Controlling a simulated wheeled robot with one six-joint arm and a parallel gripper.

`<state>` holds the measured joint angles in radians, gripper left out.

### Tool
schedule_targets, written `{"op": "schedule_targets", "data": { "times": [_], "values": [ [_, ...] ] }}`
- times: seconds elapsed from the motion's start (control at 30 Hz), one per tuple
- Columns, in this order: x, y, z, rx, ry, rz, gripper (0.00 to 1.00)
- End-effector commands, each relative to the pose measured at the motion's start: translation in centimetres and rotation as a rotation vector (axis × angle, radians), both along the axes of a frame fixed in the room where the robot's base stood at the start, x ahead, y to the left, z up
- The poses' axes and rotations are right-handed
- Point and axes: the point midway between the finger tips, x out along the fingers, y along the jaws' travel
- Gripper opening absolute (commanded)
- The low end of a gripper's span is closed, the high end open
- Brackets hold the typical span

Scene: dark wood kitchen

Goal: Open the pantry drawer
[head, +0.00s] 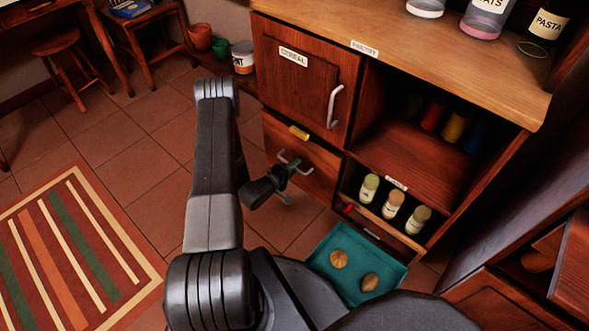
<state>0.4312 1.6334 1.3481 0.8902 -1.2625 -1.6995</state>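The wooden pantry cabinet (318,24) carries a "PANTRY" label (364,48) on its counter edge. Below its "CEREAL" door (292,78) is a drawer front (316,170) with a yellow tag (299,131) and a metal handle. The drawer front looks flush with the cabinet. My gripper (290,176) is at the handle of this drawer, in front of it and partly covering it. I cannot tell whether the fingers touch the handle or are around it, nor whether they are open or shut.
Spice jars (393,204) stand in a low compartment on the right. A teal tray (330,283) with two round items lies on the floor in front. A paint can (242,58) and pots stand left of the cabinet. The tiled floor and rug (75,250) are clear on the left.

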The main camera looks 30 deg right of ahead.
Motion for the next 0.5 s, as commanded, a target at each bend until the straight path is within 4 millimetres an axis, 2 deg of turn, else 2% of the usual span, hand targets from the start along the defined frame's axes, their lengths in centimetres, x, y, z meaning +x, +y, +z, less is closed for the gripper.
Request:
{"op": "schedule_targets", "data": {
  "times": [0.33,0.5],
  "values": [
    [0.12,-0.44,-0.05,0.000,0.001,0.000,0.30],
    [0.11,-0.42,-0.05,0.000,0.000,0.000,0.00]
  ]
}}
